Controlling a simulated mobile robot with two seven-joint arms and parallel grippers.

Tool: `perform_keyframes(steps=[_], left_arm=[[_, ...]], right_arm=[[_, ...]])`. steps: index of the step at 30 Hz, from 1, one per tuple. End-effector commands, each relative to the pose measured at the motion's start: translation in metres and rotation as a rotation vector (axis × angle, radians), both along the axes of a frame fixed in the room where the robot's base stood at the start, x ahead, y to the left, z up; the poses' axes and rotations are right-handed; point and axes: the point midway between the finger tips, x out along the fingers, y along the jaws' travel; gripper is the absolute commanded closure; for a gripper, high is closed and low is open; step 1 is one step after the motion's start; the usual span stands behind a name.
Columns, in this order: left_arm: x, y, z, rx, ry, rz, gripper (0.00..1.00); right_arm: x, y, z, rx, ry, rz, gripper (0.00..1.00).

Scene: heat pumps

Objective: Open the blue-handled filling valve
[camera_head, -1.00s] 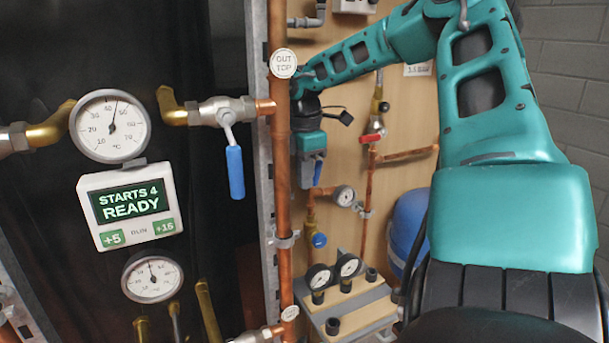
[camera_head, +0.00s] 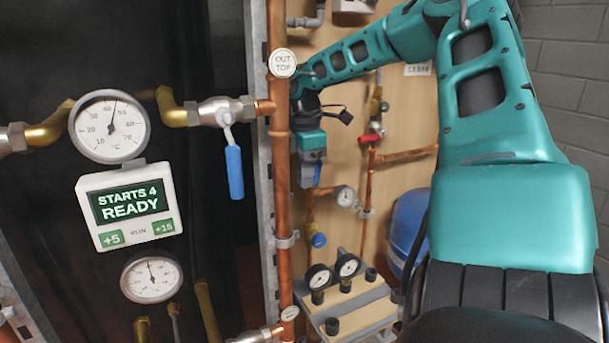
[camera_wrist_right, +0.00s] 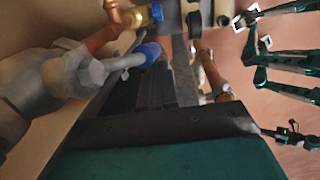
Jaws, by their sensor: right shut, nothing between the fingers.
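A valve with a blue lever handle (camera_head: 235,172) sits on the pipe left of the copper riser; its lever hangs down. A second blue handle (camera_head: 317,172) shows as a narrow strip beside my right gripper (camera_head: 307,180), which hides most of it. In the right wrist view, a silver valve with a blue-ended lever (camera_wrist_right: 148,53) lies just left of the dark fingers of my right gripper (camera_wrist_right: 168,72). The gripper is shut and empty. I cannot tell whether it touches the lever. My left gripper is not in view.
The copper riser (camera_head: 279,200) stands between the dark cabinet and the wooden board (camera_head: 400,120). A red-handled valve (camera_head: 371,138), a gauge (camera_head: 345,196) and a blue-capped fitting (camera_head: 319,240) sit near my right gripper. A display (camera_head: 130,207) reads "STARTS 4 READY".

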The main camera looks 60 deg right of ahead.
Motion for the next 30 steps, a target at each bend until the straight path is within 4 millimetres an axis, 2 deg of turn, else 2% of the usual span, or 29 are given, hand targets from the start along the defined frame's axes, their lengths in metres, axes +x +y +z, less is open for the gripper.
perform_keyframes(steps=[5,12,18,23,30], left_arm=[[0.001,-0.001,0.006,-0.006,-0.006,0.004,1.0],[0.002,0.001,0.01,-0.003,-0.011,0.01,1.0],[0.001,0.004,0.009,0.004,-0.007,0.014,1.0],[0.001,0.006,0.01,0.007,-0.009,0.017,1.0],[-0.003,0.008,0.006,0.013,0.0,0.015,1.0]], right_arm=[[0.0,0.002,0.029,-0.005,-0.005,0.0,1.0],[-0.002,0.006,0.083,-0.005,-0.004,0.0,1.0],[-0.003,0.009,0.115,-0.003,-0.003,0.0,1.0],[-0.003,0.01,0.126,0.0,-0.002,0.0,1.0],[-0.003,0.011,0.127,0.0,-0.002,0.0,1.0]])
